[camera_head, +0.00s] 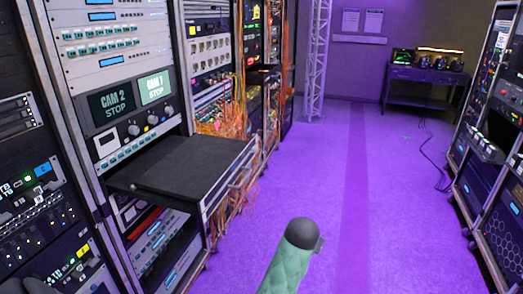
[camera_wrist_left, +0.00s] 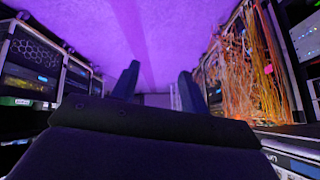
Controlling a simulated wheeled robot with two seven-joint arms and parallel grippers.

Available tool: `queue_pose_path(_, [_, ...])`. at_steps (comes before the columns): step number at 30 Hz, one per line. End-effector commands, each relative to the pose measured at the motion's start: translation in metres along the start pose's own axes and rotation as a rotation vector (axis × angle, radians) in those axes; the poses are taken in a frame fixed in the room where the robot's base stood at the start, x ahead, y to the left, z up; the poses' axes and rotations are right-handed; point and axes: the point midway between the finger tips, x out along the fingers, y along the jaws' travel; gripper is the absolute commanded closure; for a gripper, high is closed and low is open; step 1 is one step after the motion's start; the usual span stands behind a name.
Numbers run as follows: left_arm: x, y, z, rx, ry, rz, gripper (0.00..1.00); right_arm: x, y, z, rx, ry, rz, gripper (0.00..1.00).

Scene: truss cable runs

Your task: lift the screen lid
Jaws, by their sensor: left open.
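The screen lid (camera_head: 180,164) is a flat dark panel lying level, seemingly closed, on a pulled-out rack drawer (camera_head: 222,188) in the left rack. No raised screen shows. My left gripper (camera_wrist_left: 160,72) shows in the left wrist view as two dark fingers spread apart, with nothing visible between them. Its dark body fills the bottom of that view. I cannot make out the lid for sure there. The left gripper's fingers do not show in the head view, and my right gripper is in neither view.
A green quilted part with a grey cap, seemingly mine, stands at the bottom centre of the head view. Orange cables (camera_head: 225,115) hang behind the drawer. Another rack (camera_head: 500,170) lines the right side. The purple floor (camera_head: 375,190) between is clear. A desk (camera_head: 420,85) stands at the back.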

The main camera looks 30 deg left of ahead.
Motion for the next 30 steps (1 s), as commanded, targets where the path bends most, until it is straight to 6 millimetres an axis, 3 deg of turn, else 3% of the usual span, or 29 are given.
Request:
queue_pose_path(1, [0.001, -0.01, -0.022, -0.008, 0.01, -0.029, 0.55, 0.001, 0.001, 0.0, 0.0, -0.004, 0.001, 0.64])
queue_pose_path(9, [0.016, -0.071, -0.113, -0.02, -0.001, -0.229, 0.55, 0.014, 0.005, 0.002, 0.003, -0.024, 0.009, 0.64])
queue_pose_path(18, [0.032, -0.15, -0.193, 0.05, -0.154, -0.524, 0.55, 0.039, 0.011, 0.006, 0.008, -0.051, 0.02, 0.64])
queue_pose_path(24, [0.041, -0.197, -0.222, 0.215, -0.388, -0.748, 0.55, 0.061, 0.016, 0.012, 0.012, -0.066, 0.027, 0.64])
queue_pose_path(30, [0.046, -0.222, -0.23, 0.468, -0.69, -0.919, 0.55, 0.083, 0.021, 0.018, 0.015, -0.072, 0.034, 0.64])
